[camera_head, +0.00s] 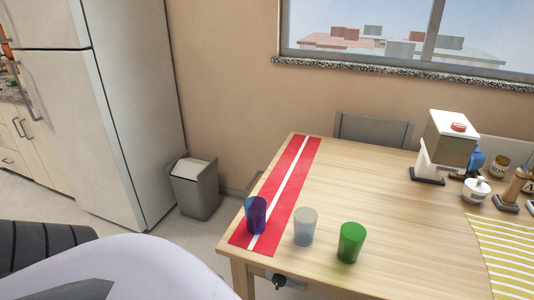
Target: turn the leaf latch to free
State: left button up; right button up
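A wooden table (370,192) stands in the middle and right of the head view. A small dark fitting (279,281) sits under its front edge, near the left front corner. It looks like the leaf latch, but it is too small to tell which way it is turned. A greyish piece extends to its right. Neither of my grippers is in view, and nothing is seen touching the fitting.
A red runner with a white stripe (301,161) lies along the table's left side. A blue cup (256,215) stands on it; a pale cup (305,227) and a green cup (351,242) stand beside. A grey bin (196,196) stands left, a chair (374,130) behind.

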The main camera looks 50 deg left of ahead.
aim_at(279, 280)
jog(key=i+l+u, duration=0.1)
jog(key=l+u, duration=1)
jog(key=l, duration=0.2)
